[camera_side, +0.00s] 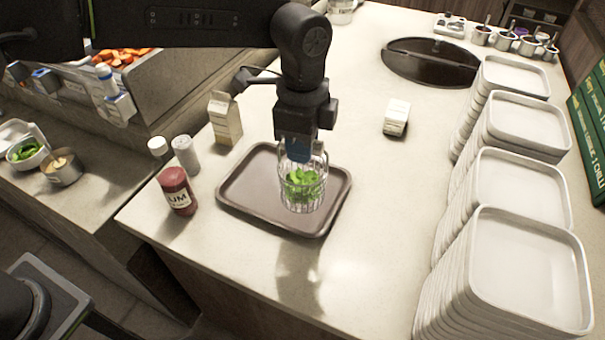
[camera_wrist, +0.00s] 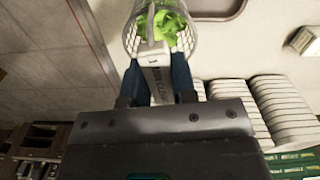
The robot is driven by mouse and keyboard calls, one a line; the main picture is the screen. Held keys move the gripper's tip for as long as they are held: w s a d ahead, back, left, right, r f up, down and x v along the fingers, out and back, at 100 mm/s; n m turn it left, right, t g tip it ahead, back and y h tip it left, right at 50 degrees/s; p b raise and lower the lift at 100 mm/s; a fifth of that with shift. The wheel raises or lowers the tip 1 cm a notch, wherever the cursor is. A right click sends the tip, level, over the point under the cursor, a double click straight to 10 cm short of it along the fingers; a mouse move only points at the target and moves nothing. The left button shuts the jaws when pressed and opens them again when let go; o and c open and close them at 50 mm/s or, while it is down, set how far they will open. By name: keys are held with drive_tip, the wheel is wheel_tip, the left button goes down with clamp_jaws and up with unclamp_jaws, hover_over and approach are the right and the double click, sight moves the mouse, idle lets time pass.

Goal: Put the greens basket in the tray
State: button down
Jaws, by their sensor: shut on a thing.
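The greens basket (camera_side: 301,188) is a clear wire-like basket with green leaves inside. In the side view it appears over the right half of the brown tray (camera_side: 246,197); I cannot tell whether it touches the tray floor. My gripper (camera_side: 299,152) points down from above and is shut on the basket's upper edge. In the wrist view the basket (camera_wrist: 186,46) is just beyond the blue fingers of my gripper (camera_wrist: 160,82), with a pale tab between them. A corner of the tray (camera_wrist: 222,14) shows at the top of the wrist view.
A red jam jar (camera_side: 177,191), white-capped shakers (camera_side: 186,155) and a carton (camera_side: 225,118) stand left of the tray. A small white box (camera_side: 396,118) lies behind it to the right. Tall plate stacks (camera_side: 525,270) line the right side. The counter between is clear.

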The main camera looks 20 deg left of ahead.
drive_tip(key=w+a+n, duration=0.1)
drive_tip(key=w+a, duration=0.2)
drive_tip(key=a, duration=0.6)
drive_tip(key=w+a+n, duration=0.2)
drive_tip(key=w+a, duration=0.2)
drive_tip(key=a, duration=0.6)
drive_tip(key=d+f, duration=1)
drive_tip(key=d, duration=0.1)
drive_tip(key=shift+w+f, duration=0.15)
drive_tip(key=shift+w, duration=0.2)
drive_tip(key=shift+f, duration=0.15)
drive_tip(key=c, duration=0.9)
unclamp_jaws()
